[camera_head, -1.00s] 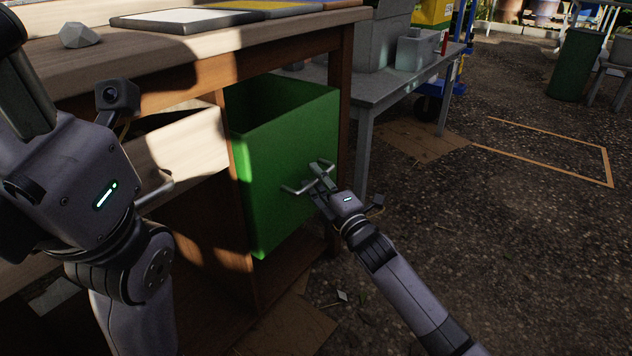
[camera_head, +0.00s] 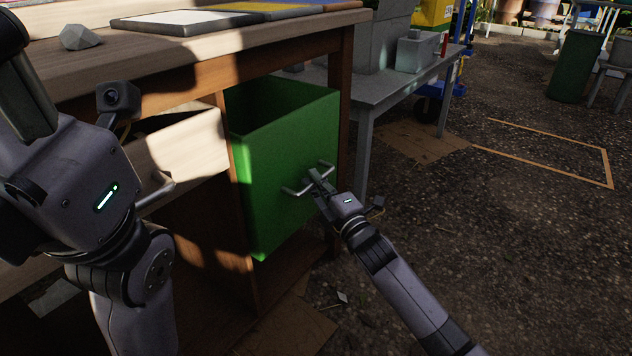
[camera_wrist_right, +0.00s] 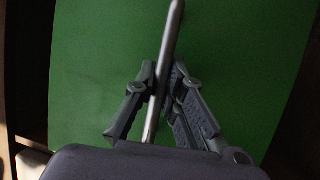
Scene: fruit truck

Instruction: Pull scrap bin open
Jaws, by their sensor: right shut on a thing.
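The green scrap bin (camera_head: 290,170) sits in the lower opening of the wooden workbench. Its front stands out a little from the bench, and its open top shows. A metal bar handle (camera_head: 293,191) is on its front face. My right gripper (camera_head: 314,178) is shut on the handle's middle. In the right wrist view the handle (camera_wrist_right: 174,40) passes between the fingers of my right gripper (camera_wrist_right: 160,95), with the green front (camera_wrist_right: 95,60) behind. My left arm fills the left side of the head view; its fingers are not seen.
A light wooden drawer (camera_head: 180,150) stands partly open left of the bin, close to my left arm. A grey table (camera_head: 385,92) is behind to the right. Cardboard (camera_head: 285,325) lies on the ground below. The gravel floor on the right (camera_head: 520,240) is clear.

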